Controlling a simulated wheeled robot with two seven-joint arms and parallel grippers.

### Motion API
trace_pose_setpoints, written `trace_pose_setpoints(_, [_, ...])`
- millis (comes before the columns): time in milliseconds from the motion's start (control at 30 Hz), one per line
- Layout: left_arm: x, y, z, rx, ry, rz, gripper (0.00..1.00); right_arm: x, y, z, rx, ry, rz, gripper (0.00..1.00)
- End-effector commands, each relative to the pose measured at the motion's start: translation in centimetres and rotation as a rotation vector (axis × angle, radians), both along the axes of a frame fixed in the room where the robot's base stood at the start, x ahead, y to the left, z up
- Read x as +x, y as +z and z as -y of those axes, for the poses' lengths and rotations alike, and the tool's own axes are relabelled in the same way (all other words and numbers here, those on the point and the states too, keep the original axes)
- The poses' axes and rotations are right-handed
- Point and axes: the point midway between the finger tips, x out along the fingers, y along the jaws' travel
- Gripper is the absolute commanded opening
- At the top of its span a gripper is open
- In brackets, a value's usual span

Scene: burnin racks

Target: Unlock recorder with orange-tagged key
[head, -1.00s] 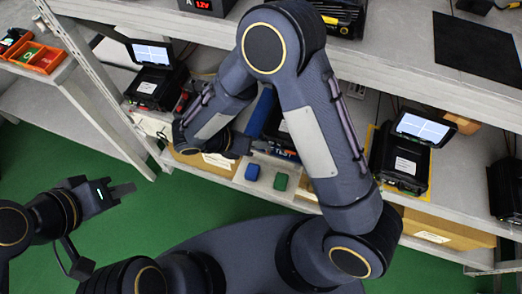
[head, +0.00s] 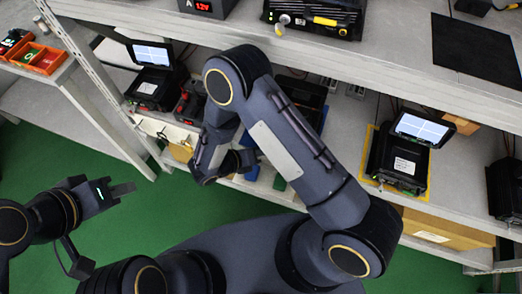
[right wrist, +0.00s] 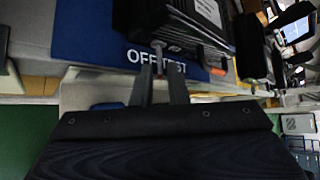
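The middle recorder (head: 300,98), a black case, stands on the shelf partly behind my right arm. My right gripper (right wrist: 161,68) points at the case's near side. A small metal piece (right wrist: 158,52), like a key or lock part, shows at its fingertips; whether they grip it is unclear. My left gripper (head: 124,188) is open and empty over the green floor, away from the shelf.
Recorders with lit screens stand left (head: 155,82) and right (head: 400,160). An orange tray (head: 45,60) is at far left. The upper shelf overhangs the recorders.

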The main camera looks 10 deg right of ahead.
Motion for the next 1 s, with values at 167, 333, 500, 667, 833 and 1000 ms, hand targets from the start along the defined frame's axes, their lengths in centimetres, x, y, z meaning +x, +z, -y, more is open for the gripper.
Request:
trace_pose_setpoints(167, [0.0,0.0,0.0,0.000,0.000,0.000,0.25,0.0,-0.1,0.1,0.000,0.000,0.000,0.14])
trace_pose_setpoints(333, [0.0,0.0,0.0,0.000,0.000,0.000,0.25,0.0,-0.1,0.1,0.000,0.000,0.000,0.02])
trace_pose_setpoints(500, [0.0,0.0,0.0,0.000,0.000,0.000,0.25,0.0,0.0,0.1,0.000,0.000,0.000,0.00])
trace_pose_setpoints(667, [0.0,-0.1,0.0,0.000,0.000,0.000,0.25,0.0,0.0,0.1,0.006,-0.001,0.005,0.00])
trace_pose_setpoints(833, [0.0,-0.5,0.0,0.000,0.000,0.000,0.25,0.0,0.0,0.2,0.045,-0.001,0.031,0.00])
trace_pose_setpoints(1000, [0.0,-1.4,0.0,0.000,0.000,0.000,0.25,-0.1,0.0,0.3,0.127,0.001,0.088,0.00])
